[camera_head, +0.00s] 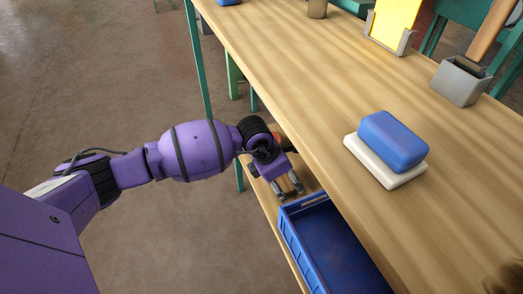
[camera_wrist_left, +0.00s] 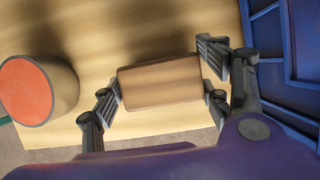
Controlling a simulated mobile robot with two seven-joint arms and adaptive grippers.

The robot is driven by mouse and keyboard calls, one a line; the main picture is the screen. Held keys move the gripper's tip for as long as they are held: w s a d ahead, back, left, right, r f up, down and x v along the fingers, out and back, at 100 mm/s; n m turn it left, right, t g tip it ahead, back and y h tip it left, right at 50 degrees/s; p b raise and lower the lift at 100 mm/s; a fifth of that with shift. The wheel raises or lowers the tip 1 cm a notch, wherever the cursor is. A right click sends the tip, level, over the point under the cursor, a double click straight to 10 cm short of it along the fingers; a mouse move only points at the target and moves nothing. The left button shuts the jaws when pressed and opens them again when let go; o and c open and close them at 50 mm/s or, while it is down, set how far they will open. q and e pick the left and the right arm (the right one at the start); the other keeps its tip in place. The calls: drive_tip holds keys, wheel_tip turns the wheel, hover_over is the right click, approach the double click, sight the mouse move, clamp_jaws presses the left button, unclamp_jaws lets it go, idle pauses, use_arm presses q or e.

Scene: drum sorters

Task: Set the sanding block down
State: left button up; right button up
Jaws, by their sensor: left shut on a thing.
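The sanding block (camera_wrist_left: 160,82) is a tan, brick-shaped block in the left wrist view. My left gripper (camera_head: 288,188) is shut on it, with fingers at its two short ends. In the head view, this gripper is over the lower shelf (camera_head: 289,262), below the worktop's edge and beside a blue crate; I cannot make out the block there. In the wrist view, the block is over the pale wooden shelf; I cannot tell whether it touches the wood. My right gripper is not in view.
The blue crate (camera_head: 292,237) also shows in the wrist view (camera_wrist_left: 272,75), right of the gripper. A round container with an orange top (camera_wrist_left: 27,90) stands left. On the worktop (camera_head: 300,90) are a blue block (camera_head: 393,140) on a white base (camera_head: 378,170) and a grey holder (camera_head: 459,84).

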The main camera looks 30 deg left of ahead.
use_arm(q)
drive_tip(key=shift+w+f, duration=0.15)
drive_tip(key=o, duration=1.3)
drive_tip(key=shift+f, duration=0.1)
drive_tip(key=shift+c, duration=0.2)
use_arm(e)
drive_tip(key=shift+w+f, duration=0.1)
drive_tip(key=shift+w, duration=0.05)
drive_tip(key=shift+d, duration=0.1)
use_arm(q)
drive_tip(key=p+v, duration=0.4)
drive_tip(key=v, duration=0.8)
drive_tip(key=shift+s+p, duration=0.2)
drive_tip(key=shift+p, duration=0.1)
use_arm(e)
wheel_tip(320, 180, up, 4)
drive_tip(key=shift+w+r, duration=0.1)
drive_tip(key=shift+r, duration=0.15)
